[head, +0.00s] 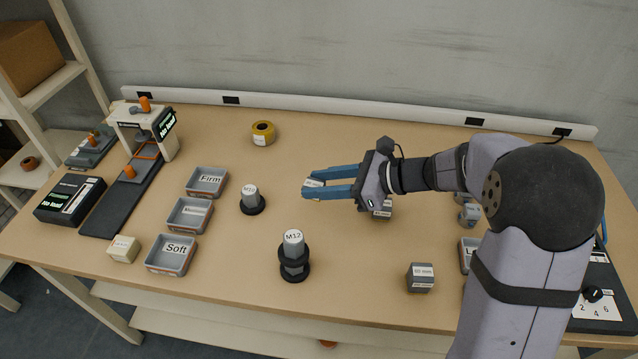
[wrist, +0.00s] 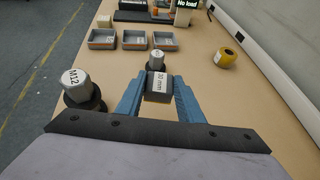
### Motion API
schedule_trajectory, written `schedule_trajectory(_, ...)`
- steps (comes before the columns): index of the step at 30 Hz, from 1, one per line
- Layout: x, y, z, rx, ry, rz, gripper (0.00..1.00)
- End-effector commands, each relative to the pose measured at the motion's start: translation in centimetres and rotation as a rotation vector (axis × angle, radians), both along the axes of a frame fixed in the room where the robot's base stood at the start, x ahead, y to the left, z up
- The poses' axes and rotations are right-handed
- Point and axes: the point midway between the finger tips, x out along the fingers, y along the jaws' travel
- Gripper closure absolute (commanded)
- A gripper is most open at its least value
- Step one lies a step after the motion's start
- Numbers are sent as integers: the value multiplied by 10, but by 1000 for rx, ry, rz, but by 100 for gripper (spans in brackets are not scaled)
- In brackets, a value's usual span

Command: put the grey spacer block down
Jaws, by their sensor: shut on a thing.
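The grey spacer block (wrist: 157,87) with a white mm label is held between the two blue fingers of my gripper (wrist: 159,90) in the wrist view. In the head view only a little of the block (head: 314,183) shows at the fingertips of my gripper (head: 312,188). The fingers point left over the middle of the table. I cannot tell whether the block touches the tabletop. A second grey block (head: 382,212) lies partly hidden below my gripper's body. Another grey block (head: 421,278) with a mm label stands at the front right.
The M10 peg (head: 250,198) stands left of the fingertips, the M12 peg (head: 294,250) in front. Trays labelled Firm (head: 207,193), a middle one (head: 190,226) and Soft (head: 172,269) are further left. A yellow roll (head: 263,133) lies behind. Table between roll and fingers is bare.

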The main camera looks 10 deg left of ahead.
Motion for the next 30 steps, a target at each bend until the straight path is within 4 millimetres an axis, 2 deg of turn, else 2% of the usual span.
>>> schedule_trajectory(4,-8,14,-4,1,2,31,89)
schedule_trajectory(10,-25,42,-21,1,3,101,89)
schedule_trajectory(15,-21,76,-22,1,-4,140,89)
schedule_trajectory(22,28,101,-16,2,-4,25,89)
schedule_trajectory(25,61,102,-10,1,-4,-77,89)
schedule_trajectory(30,124,85,8,2,-7,-299,89)
